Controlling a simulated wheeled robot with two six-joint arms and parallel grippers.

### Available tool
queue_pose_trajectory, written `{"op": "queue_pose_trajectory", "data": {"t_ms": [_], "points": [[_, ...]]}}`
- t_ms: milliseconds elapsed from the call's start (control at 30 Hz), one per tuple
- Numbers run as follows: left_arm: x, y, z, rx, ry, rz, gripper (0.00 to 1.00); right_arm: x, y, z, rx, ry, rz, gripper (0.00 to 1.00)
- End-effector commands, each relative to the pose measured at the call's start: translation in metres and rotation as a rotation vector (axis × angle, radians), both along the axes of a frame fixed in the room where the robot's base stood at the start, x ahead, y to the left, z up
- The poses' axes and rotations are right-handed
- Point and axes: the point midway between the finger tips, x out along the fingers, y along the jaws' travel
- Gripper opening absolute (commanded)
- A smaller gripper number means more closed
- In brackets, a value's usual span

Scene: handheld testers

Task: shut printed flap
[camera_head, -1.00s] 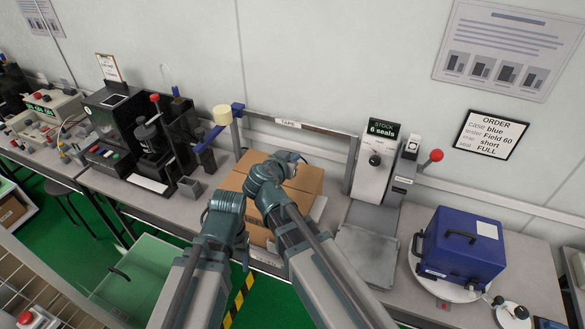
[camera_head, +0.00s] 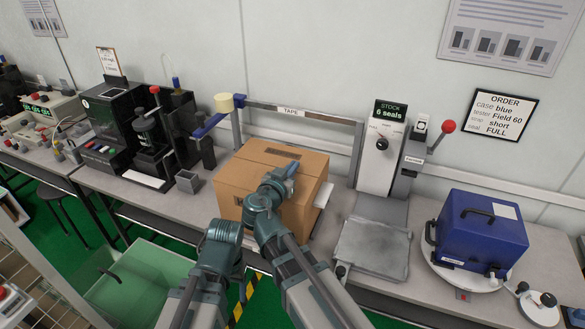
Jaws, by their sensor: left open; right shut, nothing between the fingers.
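The brown cardboard box (camera_head: 225,180) stands on the bench in the middle of the head view. A dark printed strip marks its top flap (camera_head: 282,152), which looks flat or nearly flat; its near right part is hidden by my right arm. My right gripper (camera_head: 286,170) is shut and empty, over or against the near part of the box top; contact cannot be told. My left gripper (camera_head: 224,229) is low in front of the box, apart from the flap, and open; its fingers are mostly hidden by its own wrist.
A tape frame (camera_head: 300,110) spans behind the box. A seal press (camera_head: 385,150) with a grey plate (camera_head: 372,248) stands to the right, then a blue case (camera_head: 480,240) on a round turntable. Black machines (camera_head: 120,120) stand to the left. A green bin (camera_head: 125,285) sits below.

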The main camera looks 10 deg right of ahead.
Motion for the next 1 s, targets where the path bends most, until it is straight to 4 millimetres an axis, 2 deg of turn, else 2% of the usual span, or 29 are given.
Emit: {"op": "queue_pose_trajectory", "data": {"t_ms": [700,1000], "points": [[0.000,0.000,-0.004,0.000,0.000,0.000,0.69,0.000,0.000,-0.004,0.000,0.000,0.000,0.00],[0.000,0.000,0.009,0.000,0.000,0.000,0.69,0.001,-0.003,0.009,0.000,0.000,0.000,0.00]]}}
